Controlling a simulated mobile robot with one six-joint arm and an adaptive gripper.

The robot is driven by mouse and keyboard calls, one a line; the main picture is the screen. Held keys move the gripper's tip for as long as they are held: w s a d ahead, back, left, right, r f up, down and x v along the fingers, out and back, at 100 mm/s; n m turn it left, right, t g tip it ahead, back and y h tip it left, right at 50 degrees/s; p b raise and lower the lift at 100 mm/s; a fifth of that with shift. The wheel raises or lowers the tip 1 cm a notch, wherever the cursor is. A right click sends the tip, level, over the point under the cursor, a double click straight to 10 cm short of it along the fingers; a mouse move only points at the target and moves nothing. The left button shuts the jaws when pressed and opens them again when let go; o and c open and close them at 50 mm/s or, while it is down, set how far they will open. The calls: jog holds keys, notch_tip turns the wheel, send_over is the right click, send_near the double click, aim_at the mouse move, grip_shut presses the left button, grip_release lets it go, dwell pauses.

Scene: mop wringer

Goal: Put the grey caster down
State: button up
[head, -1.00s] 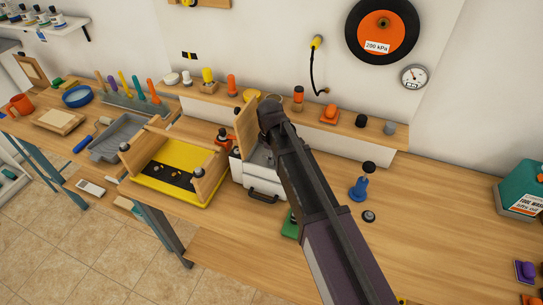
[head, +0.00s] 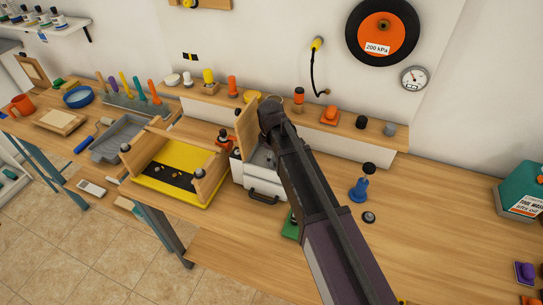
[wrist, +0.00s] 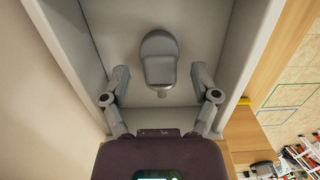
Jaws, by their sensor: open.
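The grey caster (wrist: 158,62) shows in the wrist view, lying on the floor of a pale grey, walled compartment (wrist: 218,40). My gripper (wrist: 160,80) is open, with one finger on each side of the caster's lower end and visible gaps between. I cannot tell how far the fingertips are above the compartment floor. In the head view my arm hides the gripper and the caster. A white box with a dark handle (head: 262,188) and a raised wooden lid (head: 246,128) stands beneath my arm there.
A yellow tray with wooden ends (head: 207,203) stands left of the white box. A blue funnel-like object (head: 358,190) and small dark casters or knobs stand to the right. A shelf with several colored items runs along the wall. The bench at right is mostly clear.

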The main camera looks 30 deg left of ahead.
notch_tip(320, 180, up, 12)
jog(key=p, duration=1.1)
jog(key=shift+a+f, duration=0.15)
jog(key=shift+a, duration=0.2)
dwell(0.4)
jog(key=w+d+m, duration=0.3)
jog(key=d+m, duration=1)
jog(key=d, duration=2.3)
jog(key=s+d+m, duration=0.5)
jog(key=d+m, duration=0.1)
jog(key=d, duration=0.6)
jog(key=shift+y, duration=0.4)
jog(key=shift+d+f, duration=0.1)
